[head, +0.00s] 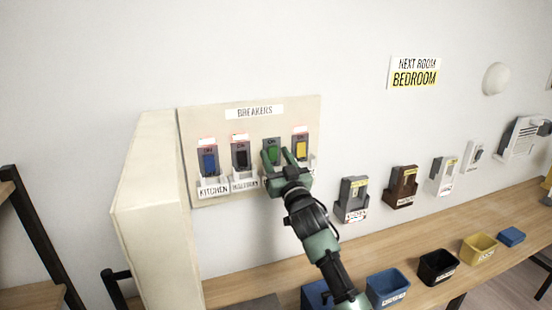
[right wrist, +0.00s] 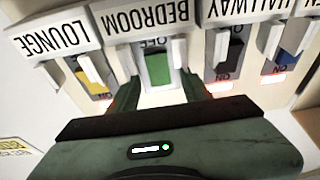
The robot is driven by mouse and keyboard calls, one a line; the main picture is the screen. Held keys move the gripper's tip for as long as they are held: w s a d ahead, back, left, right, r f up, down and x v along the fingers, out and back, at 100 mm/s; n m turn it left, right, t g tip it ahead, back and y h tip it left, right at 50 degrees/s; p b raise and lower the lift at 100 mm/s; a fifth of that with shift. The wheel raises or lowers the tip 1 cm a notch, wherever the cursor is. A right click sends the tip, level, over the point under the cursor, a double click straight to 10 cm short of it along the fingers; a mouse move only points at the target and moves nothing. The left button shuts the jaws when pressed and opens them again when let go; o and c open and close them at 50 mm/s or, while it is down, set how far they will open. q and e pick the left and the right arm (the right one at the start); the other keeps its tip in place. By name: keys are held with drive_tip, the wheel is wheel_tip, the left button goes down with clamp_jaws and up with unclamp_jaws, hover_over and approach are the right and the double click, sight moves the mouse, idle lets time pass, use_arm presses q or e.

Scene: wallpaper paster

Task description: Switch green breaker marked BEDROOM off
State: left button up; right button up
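The breaker panel (head: 225,120) hangs on the wall with a row of coloured switches. The green breaker (head: 272,155) sits between the black and yellow ones; its label is mostly covered in the head view. In the right wrist view, upside down, the BEDROOM label (right wrist: 150,18) stands by the green switch (right wrist: 158,68). My right gripper (head: 277,156) is open at the green breaker, one finger on each side; whether they touch it I cannot tell. It also shows in the right wrist view (right wrist: 161,88). My left gripper is not in view.
Blue (head: 208,162), black (head: 241,156) and yellow (head: 301,148) breakers flank it, with red glowing strips. Small wall boxes (head: 354,190) hang to the right. Several bins (head: 387,288) stand on the wooden counter (head: 370,245). A cream cabinet (head: 150,210) stands left of the panel.

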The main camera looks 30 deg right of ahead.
drive_tip(key=b+v, duration=0.2)
drive_tip(key=v, duration=0.6)
drive_tip(key=shift+b, duration=0.35)
drive_tip(key=shift+w, duration=0.1)
